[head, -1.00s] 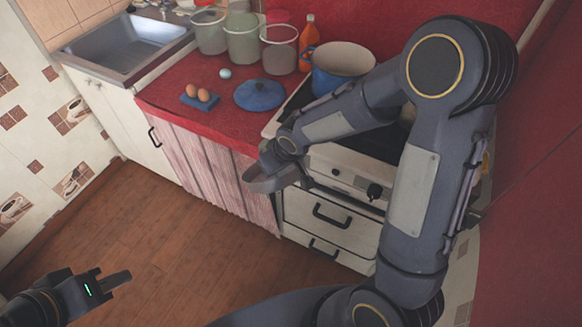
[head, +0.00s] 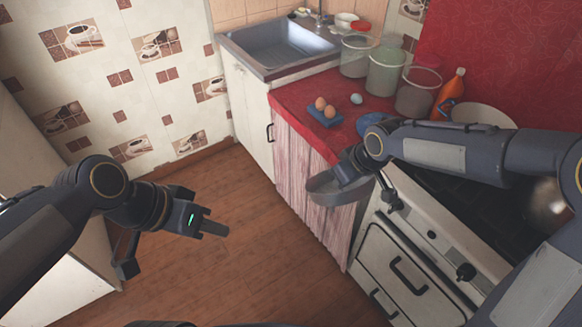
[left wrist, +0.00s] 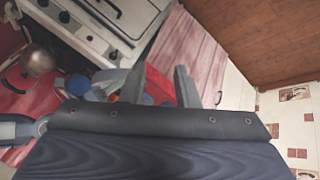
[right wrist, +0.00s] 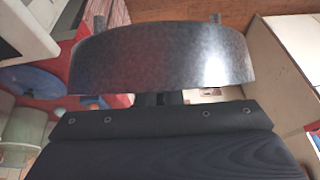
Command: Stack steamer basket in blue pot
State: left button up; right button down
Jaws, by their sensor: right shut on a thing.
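A grey, shallow, round steamer basket (head: 335,190) is held by my right gripper (head: 350,168) in front of the counter edge, left of the stove. In the right wrist view the basket (right wrist: 165,58) shows as a dark curved wall across the fingers. The blue pot (head: 484,114) is at the back of the stove; only its pale inside and rim show, and my right arm hides the rest. My left gripper (head: 207,225) is empty over the floor, away from the counter. In the left wrist view its fingers (left wrist: 160,80) stand apart.
A blue lid (head: 368,121) lies on the red counter, partly behind my right arm. Eggs on a blue holder (head: 325,117), several clear canisters (head: 386,72) and an orange bottle (head: 450,93) stand nearby. A shiny metal vessel (head: 546,198) is on the stove's right.

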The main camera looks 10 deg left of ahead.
pick_arm(q)
jog(key=w+d+m+g+h, duration=0.3)
jog(key=w+d+m+g, duration=0.15)
jog(key=w+m, duration=0.35)
pick_arm(e)
jog(key=shift+w, duration=0.1)
pick_arm(q)
jog(key=m+g+h, duration=0.2)
jog(key=m+h, duration=0.3)
jog(key=m, duration=0.2)
send_near(336, 195)
jog(key=x, duration=0.9)
jog(key=shift+d+f, duration=0.3)
grip_shut()
pick_arm(e)
jog(key=c, duration=1.5)
grip_release()
